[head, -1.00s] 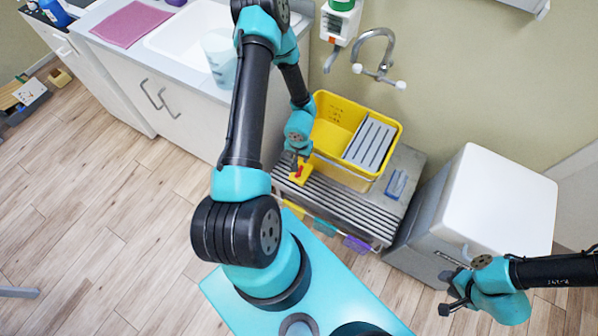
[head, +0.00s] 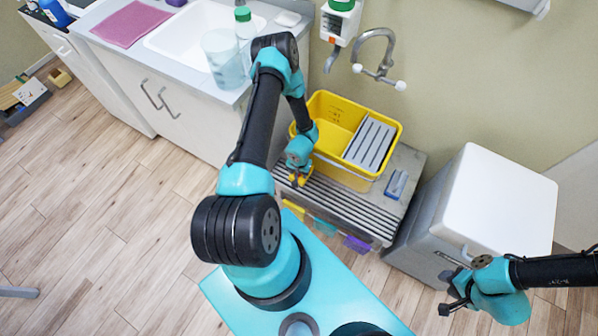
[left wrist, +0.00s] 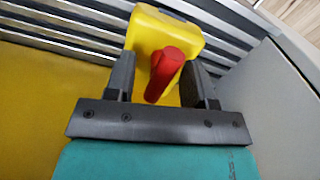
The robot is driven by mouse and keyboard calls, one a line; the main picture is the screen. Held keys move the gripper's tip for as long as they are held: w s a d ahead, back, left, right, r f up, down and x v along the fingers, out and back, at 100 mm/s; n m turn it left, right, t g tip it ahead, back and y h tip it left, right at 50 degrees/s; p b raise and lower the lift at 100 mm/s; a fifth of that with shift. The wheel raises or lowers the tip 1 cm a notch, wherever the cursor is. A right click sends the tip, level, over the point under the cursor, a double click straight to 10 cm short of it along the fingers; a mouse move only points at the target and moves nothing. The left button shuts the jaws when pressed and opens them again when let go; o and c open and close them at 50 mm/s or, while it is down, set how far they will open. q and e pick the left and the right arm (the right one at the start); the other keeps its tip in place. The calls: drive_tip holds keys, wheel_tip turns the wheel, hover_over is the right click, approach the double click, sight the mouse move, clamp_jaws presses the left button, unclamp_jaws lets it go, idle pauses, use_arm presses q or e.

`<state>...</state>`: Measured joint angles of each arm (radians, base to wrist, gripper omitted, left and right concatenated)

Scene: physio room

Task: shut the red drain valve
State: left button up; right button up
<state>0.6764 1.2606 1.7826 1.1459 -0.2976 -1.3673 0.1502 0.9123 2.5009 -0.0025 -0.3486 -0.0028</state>
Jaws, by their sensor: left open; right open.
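The red drain valve (left wrist: 165,72) shows in the left wrist view as a red lever on a yellow block (left wrist: 163,32). The block is beside the yellow bucket (head: 331,122). My left gripper (left wrist: 160,82) is open, with one finger on each side of the red lever; I cannot tell whether either finger touches it. In the head view my left gripper (head: 298,178) is low at the bucket's near left side and largely covers the valve. My right gripper (head: 447,291) is open and empty at the lower right, far from the valve.
The bucket stands on a slatted metal stand (head: 345,209) with coloured tags on its front edge. A white-lidded bin (head: 500,200) stands to the right. A wall tap (head: 375,60) is above the bucket. A sink counter (head: 190,60) is at the left.

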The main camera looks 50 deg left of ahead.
use_arm(q)
drive_tip(key=shift+f, duration=0.15)
drive_tip(key=shift+c, duration=0.2)
clamp_jaws()
drive_tip(key=shift+n, duration=0.5)
drive_tip(key=n, duration=1.2)
drive_tip(key=c, duration=0.9)
unclamp_jaws()
drive_tip(key=n, duration=0.4)
drive_tip(key=shift+n, duration=0.3)
drive_tip(key=c, duration=0.9)
unclamp_jaws()
